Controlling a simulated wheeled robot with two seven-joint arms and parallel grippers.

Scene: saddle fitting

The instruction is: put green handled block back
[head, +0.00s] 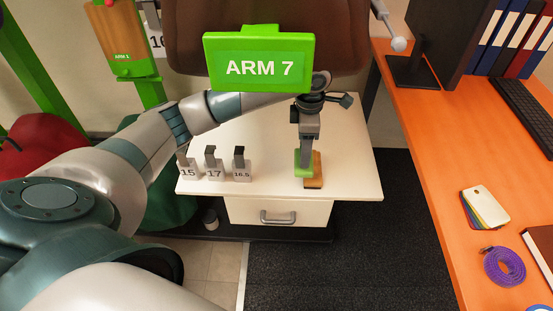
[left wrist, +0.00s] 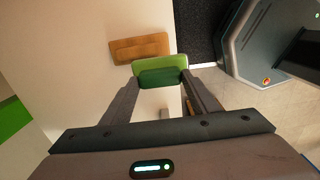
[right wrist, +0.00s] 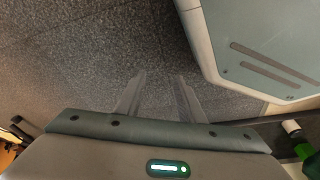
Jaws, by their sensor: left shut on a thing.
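The green handled block (head: 303,163) is in my left gripper (head: 307,150), over the right part of the white table in the head view. In the left wrist view the green block (left wrist: 160,64) sits between the fingertips of the left gripper (left wrist: 162,77), and the fingers press on its sides. I cannot tell whether the green block touches the table. My right gripper (right wrist: 158,92) is open and empty above dark carpet.
The white table (head: 345,150) holds several numbered markers, 15, 17 and 16.5 (head: 241,170), at its left front. An orange desk (head: 440,160) is at the right. The table's middle front is clear.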

